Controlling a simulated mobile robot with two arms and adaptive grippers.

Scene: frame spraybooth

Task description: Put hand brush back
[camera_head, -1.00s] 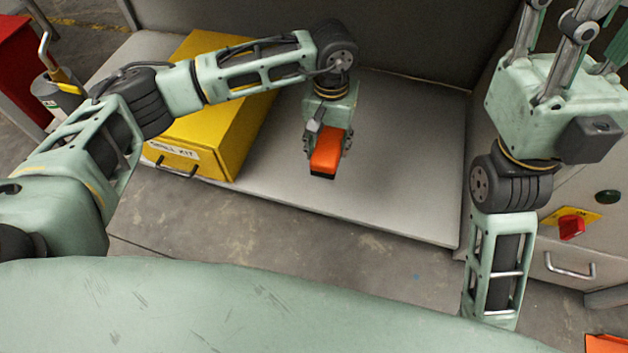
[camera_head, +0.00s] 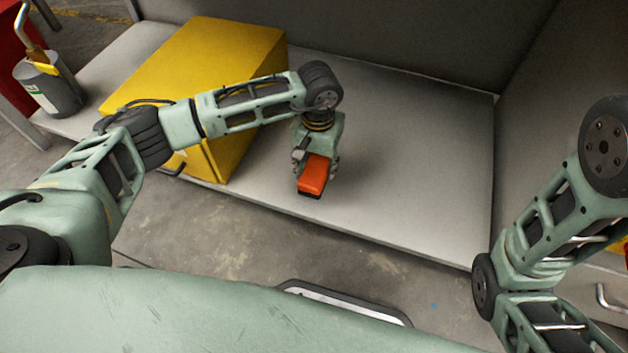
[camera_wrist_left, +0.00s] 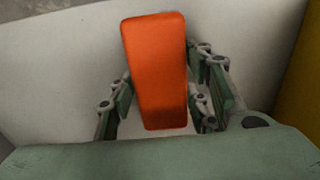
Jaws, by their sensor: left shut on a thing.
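The hand brush (camera_head: 314,176) shows as an orange block with a dark lower edge in the head view. My left gripper (camera_head: 316,172) is shut on it over the front part of the grey bench. In the left wrist view the orange brush (camera_wrist_left: 156,70) sits between the two fingers of my left gripper (camera_wrist_left: 165,100). I cannot tell whether the brush touches the bench or is a little above it. My right arm is at the right of the head view, but its gripper is out of view.
A yellow box (camera_head: 190,65) stands on the grey bench (camera_head: 410,150) left of the brush. A grey can with a yellow-handled tool (camera_head: 50,85) stands at the far left. The bench right of the brush is clear, up to grey walls behind and right.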

